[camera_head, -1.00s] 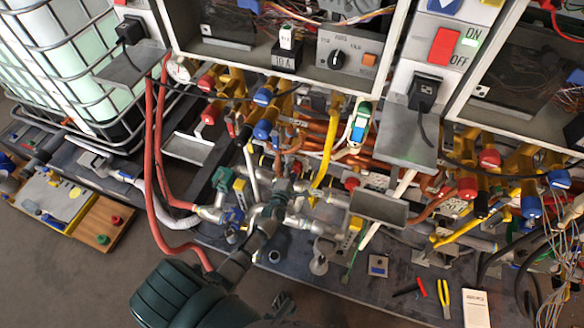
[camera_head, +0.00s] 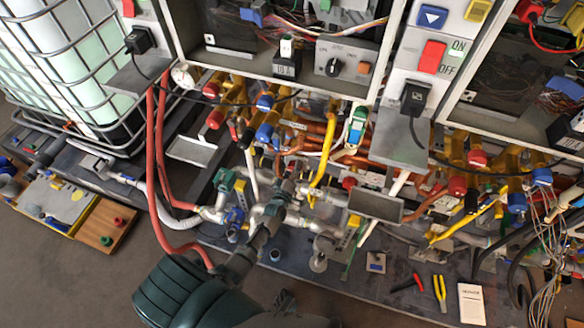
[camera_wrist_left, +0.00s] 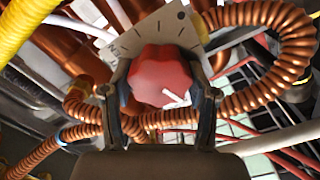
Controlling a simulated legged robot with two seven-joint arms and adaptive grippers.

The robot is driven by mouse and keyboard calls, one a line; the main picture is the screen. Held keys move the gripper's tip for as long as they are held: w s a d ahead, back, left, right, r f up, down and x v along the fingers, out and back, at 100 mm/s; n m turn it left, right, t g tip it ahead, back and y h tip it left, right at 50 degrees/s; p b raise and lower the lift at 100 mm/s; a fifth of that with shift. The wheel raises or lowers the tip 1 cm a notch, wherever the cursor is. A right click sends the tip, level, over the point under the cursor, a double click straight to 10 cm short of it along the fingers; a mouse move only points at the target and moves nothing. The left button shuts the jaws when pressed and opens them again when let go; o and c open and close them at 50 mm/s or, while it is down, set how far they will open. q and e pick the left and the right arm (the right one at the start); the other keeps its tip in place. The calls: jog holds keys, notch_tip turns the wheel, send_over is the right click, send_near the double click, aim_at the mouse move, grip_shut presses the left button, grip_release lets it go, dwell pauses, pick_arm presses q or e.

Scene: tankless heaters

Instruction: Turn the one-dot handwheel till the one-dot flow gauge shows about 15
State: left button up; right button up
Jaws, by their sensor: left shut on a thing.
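The red lobed handwheel (camera_wrist_left: 162,76) sits between the two fingers of my left gripper (camera_wrist_left: 163,100) in the wrist view. The fingers are shut on its sides. A white pointer mark shows on the wheel's lower right. Behind it is a tilted pale plate (camera_wrist_left: 150,37) with dark scale marks and one dark dot near its upper right corner. In the head view my left gripper (camera_head: 288,187) reaches in among the pipes and hides the wheel. I cannot make out a flow gauge reading. My right gripper is not in view.
Corrugated copper pipes (camera_wrist_left: 262,14) curve close around the wheel, and a yellow hose (camera_wrist_left: 25,22) passes at upper left. Red hoses (camera_head: 152,170) hang left of my arm. Pliers (camera_head: 439,289) and a white box (camera_head: 471,303) lie on the dark board at right.

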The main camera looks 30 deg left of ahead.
pick_arm(q)
jog(key=shift+s+d+f+m, duration=0.2)
jog(key=shift+d+f+m, duration=0.2)
jog(key=shift+f+m, duration=0.3)
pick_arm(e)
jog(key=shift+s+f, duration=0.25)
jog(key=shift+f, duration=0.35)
pick_arm(q)
jog(key=o, duration=1)
jog(key=shift+o, duration=0.8)
jog(key=shift+w+r, duration=0.1)
jog(key=shift+r, duration=0.05)
jog(key=shift+a+r, duration=0.1)
jog(key=shift+r, duration=0.1)
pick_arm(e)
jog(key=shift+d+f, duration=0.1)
pick_arm(q)
jog(key=shift+r, duration=0.1)
